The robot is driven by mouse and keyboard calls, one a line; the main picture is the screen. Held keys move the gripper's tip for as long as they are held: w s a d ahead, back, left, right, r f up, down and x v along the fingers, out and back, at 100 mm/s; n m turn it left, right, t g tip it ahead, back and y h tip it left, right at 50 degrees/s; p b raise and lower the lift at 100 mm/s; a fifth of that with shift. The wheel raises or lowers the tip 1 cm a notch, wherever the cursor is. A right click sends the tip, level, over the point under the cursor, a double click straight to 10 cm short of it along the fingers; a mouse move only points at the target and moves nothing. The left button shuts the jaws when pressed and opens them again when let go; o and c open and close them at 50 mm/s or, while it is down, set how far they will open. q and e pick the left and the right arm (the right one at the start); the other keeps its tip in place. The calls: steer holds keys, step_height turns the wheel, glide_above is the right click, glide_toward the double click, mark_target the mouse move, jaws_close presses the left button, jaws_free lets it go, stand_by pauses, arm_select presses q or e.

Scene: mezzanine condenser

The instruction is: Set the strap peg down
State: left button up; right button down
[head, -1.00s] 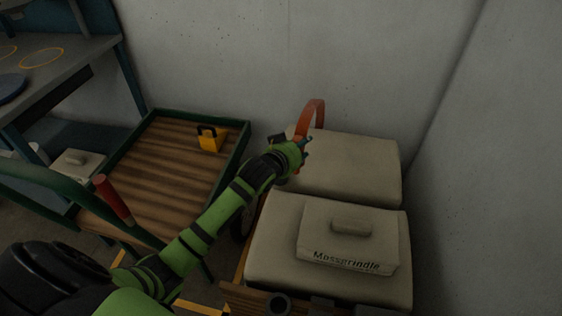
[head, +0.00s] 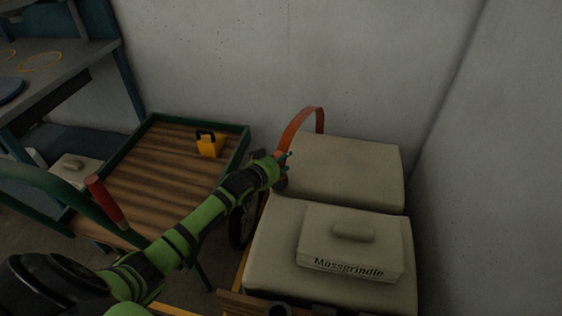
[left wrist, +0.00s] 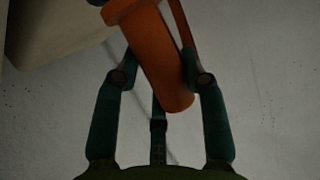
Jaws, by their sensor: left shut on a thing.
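The strap peg (left wrist: 165,65) is an orange cylinder with a wider collar at one end. In the left wrist view it sits tilted between my left gripper's fingers (left wrist: 160,82). In the head view my left gripper (head: 284,168) is at the left edge of the rear beige cushion, mostly hidden by its own wrist, and the peg cannot be made out there. An orange strap (head: 303,120) arches up from beside the gripper and comes down behind the rear cushion's edge. My right gripper is not in view.
The rear beige cushion (head: 350,170) and a front cushion (head: 270,240) bearing a lettered beige case (head: 350,262) lie at right. A green-rimmed wooden tray (head: 150,185) with a yellow padlock-like block (head: 209,147) is at left. Walls close off the back and right.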

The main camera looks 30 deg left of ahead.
arm_select(q)
steer(key=shift+f, duration=0.1)
steer(key=o, duration=1.2)
steer(key=shift+o, duration=0.2)
steer(key=shift+s+r, duration=0.2)
steer(key=shift+s, duration=0.1)
steer(key=p+v, duration=0.3)
steer(key=v, duration=0.8)
steer(key=shift+s+r, duration=0.15)
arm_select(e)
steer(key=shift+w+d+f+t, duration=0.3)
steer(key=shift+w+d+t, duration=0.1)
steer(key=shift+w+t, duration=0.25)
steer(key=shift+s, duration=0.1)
